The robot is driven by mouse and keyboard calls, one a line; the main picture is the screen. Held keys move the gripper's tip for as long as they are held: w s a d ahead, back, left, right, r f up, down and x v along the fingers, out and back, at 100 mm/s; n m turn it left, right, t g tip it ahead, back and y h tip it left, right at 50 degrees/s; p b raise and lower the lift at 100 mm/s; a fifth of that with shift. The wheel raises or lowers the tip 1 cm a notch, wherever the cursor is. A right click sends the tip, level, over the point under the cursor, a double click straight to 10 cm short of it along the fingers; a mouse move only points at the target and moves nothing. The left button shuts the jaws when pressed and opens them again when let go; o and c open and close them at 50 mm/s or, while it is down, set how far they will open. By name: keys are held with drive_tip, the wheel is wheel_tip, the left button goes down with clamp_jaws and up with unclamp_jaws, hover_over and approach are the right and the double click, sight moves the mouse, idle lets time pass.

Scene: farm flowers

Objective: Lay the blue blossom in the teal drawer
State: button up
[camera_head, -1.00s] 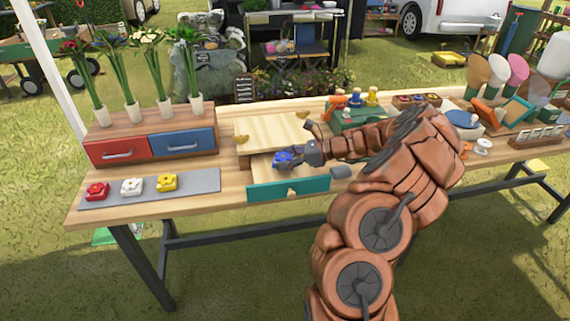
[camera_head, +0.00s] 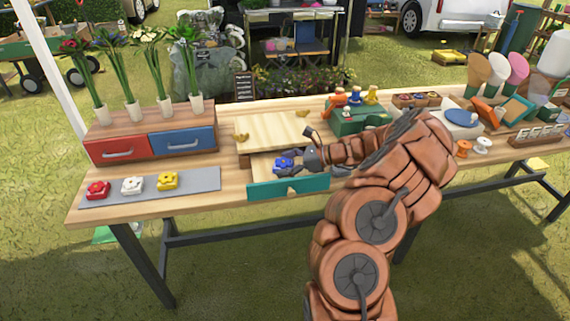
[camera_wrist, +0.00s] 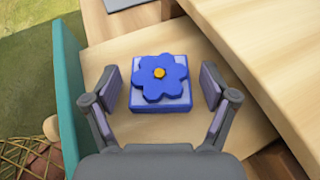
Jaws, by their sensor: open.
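The blue blossom (camera_wrist: 160,80), a blue flower with an orange centre on a square blue base, lies in the teal drawer. The teal drawer (camera_head: 289,188) is pulled open; its teal front also shows at the left of the wrist view (camera_wrist: 72,95) and its pale wooden floor is around the blossom. My gripper (camera_wrist: 165,88) is open, with one finger on each side of the blossom and a visible gap to each finger. In the head view my gripper (camera_head: 298,160) is over the drawer, at the blossom's right, and partly hides the drawer's inside.
Red (camera_head: 98,190), white (camera_head: 132,186) and yellow (camera_head: 167,181) blossoms lie on a grey mat (camera_head: 205,182) at the left. Behind them stands a cabinet with a red drawer (camera_head: 118,149) and a blue drawer (camera_head: 182,142). A green box (camera_head: 358,120) stands behind my arm.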

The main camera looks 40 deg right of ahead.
drive_tip(key=shift+r, duration=0.2)
drive_tip(key=b+v, duration=0.2)
drive_tip(key=v, duration=1)
drive_tip(key=a+r+n+g+y, duration=0.1)
drive_tip(key=a+r+n+g, duration=0.2)
drive_tip(key=a, duration=0.5)
drive_tip(key=a+r+n+g, duration=0.1)
drive_tip(key=a+r+n, duration=0.25)
drive_tip(key=a, duration=0.45)
drive_tip(key=s+a+r+n+g+h, duration=0.1)
drive_tip(key=s+a+n+g, duration=0.2)
drive_tip(key=a, duration=0.4)
drive_tip(key=s+a+n+g, duration=0.1)
drive_tip(key=s+a+n, duration=0.2)
drive_tip(key=a+n, duration=0.25)
drive_tip(key=s+a+f+n+g+h, duration=0.1)
drive_tip(key=s+a+n+g+h, duration=0.25)
drive_tip(key=s+a+n, duration=0.6)
drive_tip(key=s+d+f+n+h, duration=0.1)
drive_tip(key=s+d+h, duration=0.2)
drive_tip(key=s, duration=0.4)
drive_tip(key=s+d+f+n+h, duration=0.1)
drive_tip(key=s+d+f+h, duration=0.1)
drive_tip(key=s, duration=0.5)
drive_tip(key=shift+s+d+h, duration=0.2)
drive_tip(key=shift+d+h, duration=0.2)
drive_tip(key=shift+h, duration=0.05)
drive_tip(key=shift+n, duration=0.25)
